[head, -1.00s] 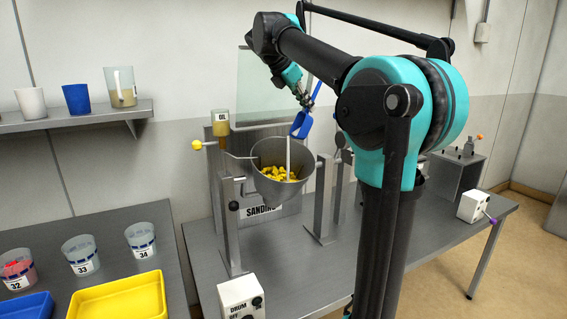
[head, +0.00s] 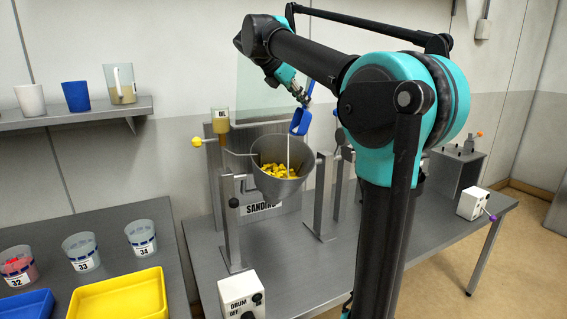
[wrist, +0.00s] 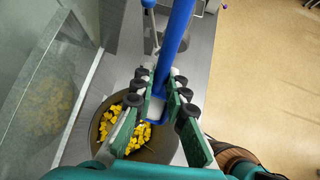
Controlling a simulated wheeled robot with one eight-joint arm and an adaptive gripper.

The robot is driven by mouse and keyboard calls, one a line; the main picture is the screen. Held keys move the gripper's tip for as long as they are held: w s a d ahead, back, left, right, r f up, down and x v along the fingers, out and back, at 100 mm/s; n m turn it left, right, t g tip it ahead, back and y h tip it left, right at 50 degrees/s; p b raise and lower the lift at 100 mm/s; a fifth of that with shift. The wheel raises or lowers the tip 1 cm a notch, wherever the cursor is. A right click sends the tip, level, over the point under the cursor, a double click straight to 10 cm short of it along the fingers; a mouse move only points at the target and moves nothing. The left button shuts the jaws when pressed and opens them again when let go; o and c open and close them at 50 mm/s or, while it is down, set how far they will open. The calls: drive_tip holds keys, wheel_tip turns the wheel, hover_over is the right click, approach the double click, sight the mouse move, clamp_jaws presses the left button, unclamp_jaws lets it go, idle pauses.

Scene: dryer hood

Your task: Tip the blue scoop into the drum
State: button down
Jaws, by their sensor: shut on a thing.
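The blue scoop (head: 300,122) hangs steeply tilted just above the drum, its handle pointing up. In the wrist view its blue handle (wrist: 176,38) runs between my fingers, with white material at its bowl. A thin white stream (head: 289,152) falls from the scoop's lip into the drum. The drum (head: 270,190) is a grey, open-mouthed metal bowl with yellow pieces inside; its rim also shows below my fingers in the wrist view (wrist: 97,128). My gripper (head: 304,97) is shut on the scoop's handle; the fingers (wrist: 160,85) stand on both sides of it.
A clear panel (head: 262,88) stands behind the drum. An oil cup (head: 221,121) and yellow knob (head: 197,142) are at its left. A drum switch box (head: 241,296) stands in front. Cups 32, 33 and 34 (head: 140,238) and a yellow tray (head: 118,298) are on the left table.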

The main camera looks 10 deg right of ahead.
drive_tip(key=shift+s+a+r+t+h, duration=0.1)
drive_tip(key=shift+s+a+t+h, duration=0.1)
drive_tip(key=shift+a+h, duration=0.4)
drive_tip(key=shift+s+a+r+t+h, duration=0.15)
drive_tip(key=shift+a+h, duration=0.15)
drive_tip(key=shift+a, duration=0.55)
drive_tip(key=shift+a, duration=0.3)
drive_tip(key=shift+s+a+n+t+h, duration=0.1)
drive_tip(key=shift+s+a+t+h, duration=0.1)
drive_tip(key=shift+a+h, duration=0.4)
drive_tip(key=shift+s+a+n+t+h, duration=0.1)
drive_tip(key=shift+a+t+h, duration=0.15)
drive_tip(key=shift+a+h, duration=0.3)
drive_tip(key=shift+s+a+n+t+h, duration=0.1)
drive_tip(key=shift+s+a+t+h, duration=0.1)
drive_tip(key=shift+a+h, duration=0.4)
idle(1.0)
